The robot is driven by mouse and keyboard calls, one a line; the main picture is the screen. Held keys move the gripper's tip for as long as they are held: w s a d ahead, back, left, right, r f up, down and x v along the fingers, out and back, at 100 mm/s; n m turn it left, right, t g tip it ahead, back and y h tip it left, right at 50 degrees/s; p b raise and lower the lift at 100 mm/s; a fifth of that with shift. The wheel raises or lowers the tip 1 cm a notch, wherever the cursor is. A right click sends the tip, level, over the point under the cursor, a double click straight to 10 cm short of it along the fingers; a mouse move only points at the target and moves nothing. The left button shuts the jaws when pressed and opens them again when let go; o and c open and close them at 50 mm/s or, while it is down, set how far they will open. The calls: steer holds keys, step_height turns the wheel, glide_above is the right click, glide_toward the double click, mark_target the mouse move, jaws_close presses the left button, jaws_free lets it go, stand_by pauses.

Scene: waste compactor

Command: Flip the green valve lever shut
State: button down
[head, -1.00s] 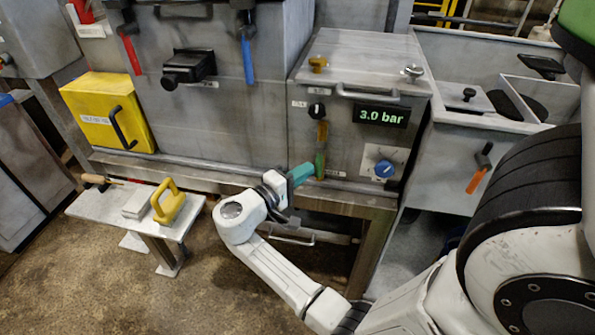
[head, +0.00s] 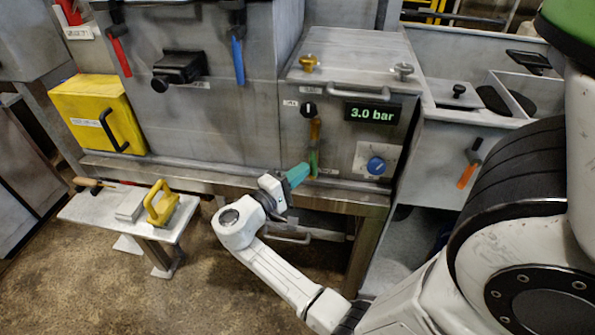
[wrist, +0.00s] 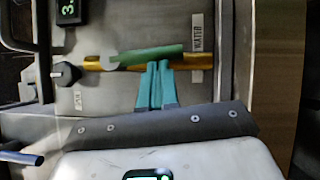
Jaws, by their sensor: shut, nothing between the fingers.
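The green valve lever (head: 313,161) is on the front of the grey cabinet under the pressure display, and it lies nearly along a brass pipe (head: 315,130). In the wrist view the lever (wrist: 147,54) is slightly tilted to the brass pipe (wrist: 190,61), which runs across the picture. My gripper (head: 305,169) has teal fingers, which are together and empty. In the wrist view the fingertips (wrist: 158,65) are at the lever's near long side, close to its middle. I cannot tell whether they touch it.
A black knob (head: 308,109) sits above the lever, with a display (head: 372,113) reading 3.0 bar and a blue dial (head: 376,165) to its right. The cabinet's lower ledge (head: 345,195) runs below. A low bench (head: 95,210) holds a yellow-handled tool at left.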

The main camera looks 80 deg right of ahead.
steer(key=s+r+n+t+h+p, duration=0.2)
steer(key=s+n+t+h, duration=0.5)
steer(key=n, duration=1.1)
steer(key=shift+s+d+r+n+h+p, duration=0.35)
steer(key=shift+s+h+p, duration=0.2)
steer(key=shift+s, duration=0.2)
steer(key=shift+s+r, duration=0.1)
steer(key=shift+r, duration=0.05)
steer(key=s+d+f+b+v, duration=0.1)
steer(key=b+v, duration=0.5)
steer(key=v, duration=0.7)
steer(key=shift+s+d+f, duration=0.2)
steer(key=shift+d+f, duration=0.1)
steer(key=shift+f, duration=0.4)
